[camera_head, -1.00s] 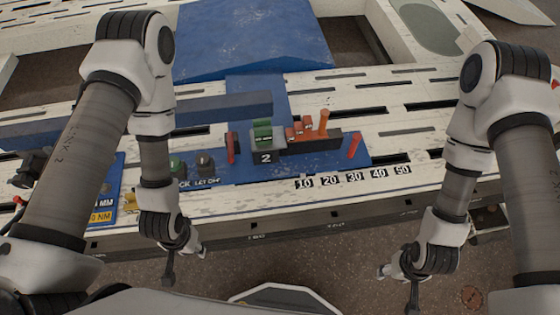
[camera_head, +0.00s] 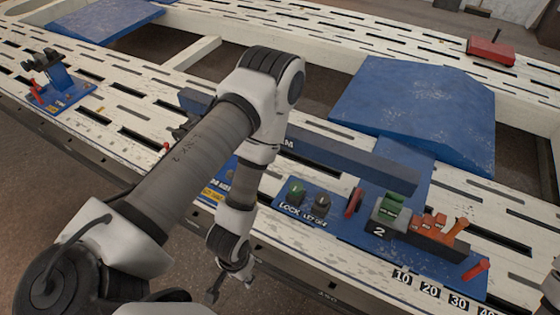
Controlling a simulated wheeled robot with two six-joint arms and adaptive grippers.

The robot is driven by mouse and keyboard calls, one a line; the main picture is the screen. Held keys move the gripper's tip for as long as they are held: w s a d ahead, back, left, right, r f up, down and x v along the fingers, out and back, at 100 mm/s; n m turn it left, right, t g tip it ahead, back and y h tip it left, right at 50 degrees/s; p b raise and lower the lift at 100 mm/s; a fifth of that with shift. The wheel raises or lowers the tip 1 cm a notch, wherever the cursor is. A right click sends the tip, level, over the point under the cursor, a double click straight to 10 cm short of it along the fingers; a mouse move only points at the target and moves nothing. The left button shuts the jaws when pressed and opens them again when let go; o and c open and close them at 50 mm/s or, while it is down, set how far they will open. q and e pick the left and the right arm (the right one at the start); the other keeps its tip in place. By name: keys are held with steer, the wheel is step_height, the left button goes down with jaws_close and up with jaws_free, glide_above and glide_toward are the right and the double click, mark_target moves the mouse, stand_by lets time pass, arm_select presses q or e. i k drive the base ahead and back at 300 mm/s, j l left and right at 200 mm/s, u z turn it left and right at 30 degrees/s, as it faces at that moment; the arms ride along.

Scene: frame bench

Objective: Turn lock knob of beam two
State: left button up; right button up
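Beam two's blue base plate (camera_head: 450,275) sits on the white bench at the right, with a block marked 2 (camera_head: 378,232). At the plate's left end is a green knob (camera_head: 296,190) above the word LOCK. A dark knob (camera_head: 322,203) stands just right of it. My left gripper (camera_head: 230,287) hangs in front of the bench edge, below and left of the green knob and apart from it. Its fingers look spread and empty. Only a sliver of my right arm (camera_head: 550,286) shows at the lower right edge; its fingers cannot be made out.
A long dark blue beam (camera_head: 350,160) runs behind the knobs. A large blue ramp (camera_head: 415,112) lies behind it. Another blue station (camera_head: 62,92) is at far left. My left arm covers part of the bench.

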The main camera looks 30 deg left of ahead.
mark_target(296, 188)
steer(key=u, duration=0.85)
steer(key=z, duration=1.05)
steer(key=u, duration=1)
